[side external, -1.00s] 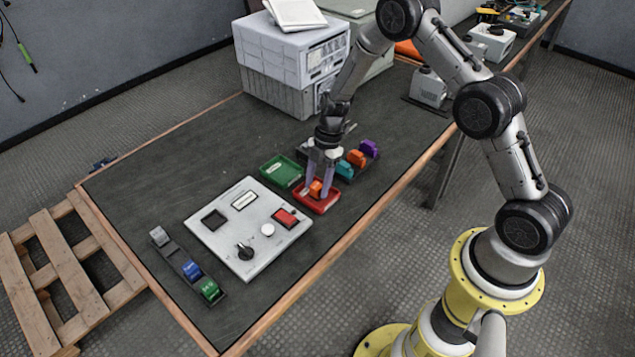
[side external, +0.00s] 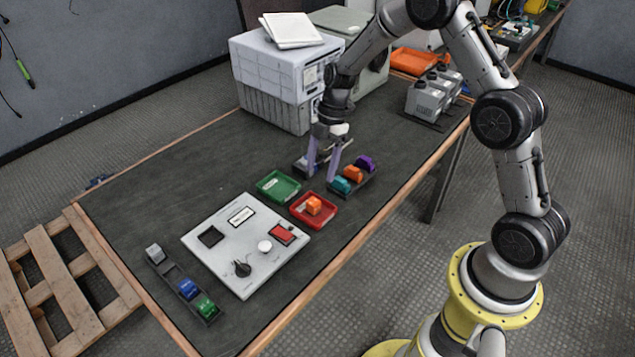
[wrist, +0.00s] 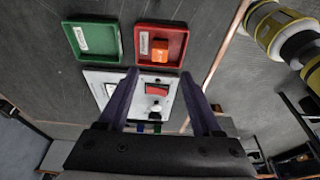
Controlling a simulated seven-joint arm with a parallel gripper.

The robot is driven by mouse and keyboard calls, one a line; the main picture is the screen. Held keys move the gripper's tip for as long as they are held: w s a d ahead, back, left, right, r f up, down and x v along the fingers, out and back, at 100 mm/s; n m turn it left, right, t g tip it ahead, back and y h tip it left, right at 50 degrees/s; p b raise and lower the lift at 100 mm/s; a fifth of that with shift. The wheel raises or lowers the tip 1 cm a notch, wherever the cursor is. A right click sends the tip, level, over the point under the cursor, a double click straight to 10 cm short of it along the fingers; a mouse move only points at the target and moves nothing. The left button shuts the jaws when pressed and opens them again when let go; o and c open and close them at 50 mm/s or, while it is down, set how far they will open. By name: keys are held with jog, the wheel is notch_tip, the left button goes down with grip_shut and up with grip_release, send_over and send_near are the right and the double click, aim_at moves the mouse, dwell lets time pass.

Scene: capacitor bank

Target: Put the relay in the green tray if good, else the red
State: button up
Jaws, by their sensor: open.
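An orange relay (side external: 313,205) sits inside the red tray (side external: 296,216). The wrist view also shows the orange relay (wrist: 160,50) in the red tray (wrist: 177,63). The green tray (side external: 268,192) is empty apart from a white label and lies just left of the red tray. My gripper (side external: 322,174) is open and empty, above the table behind the red tray. Its two purple fingers (wrist: 158,88) show spread apart in the wrist view.
A white test panel (side external: 222,262) with a dark socket, knob and red switch lies in front of the trays. A rack (side external: 168,268) of grey, blue and green blocks is at the left. Teal, orange and purple blocks (side external: 353,173) stand right of my gripper. Stacked boxes (side external: 270,70) are behind.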

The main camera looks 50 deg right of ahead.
jog(key=s+a+r+m+t+h, duration=0.1)
jog(key=s+r+m, duration=0.3)
jog(key=r, duration=0.5)
jog(key=s+a+r+m+t+h, duration=0.1)
jog(key=s+a+r+m, duration=0.15)
jog(key=s+r, duration=0.45)
jog(key=s+r+m+t, duration=0.1)
jog(key=s+r+m, duration=0.2)
jog(key=s+m, duration=0.2)
jog(key=s+r+m+t+h, duration=0.1)
jog(key=s+m, duration=0.5)
jog(key=s, duration=0.6)
notch_tip(320, 180, up, 2)
jog(key=shift+s+a+t, duration=0.3)
jog(key=shift+t, duration=0.5)
jog(key=shift+m, duration=0.25)
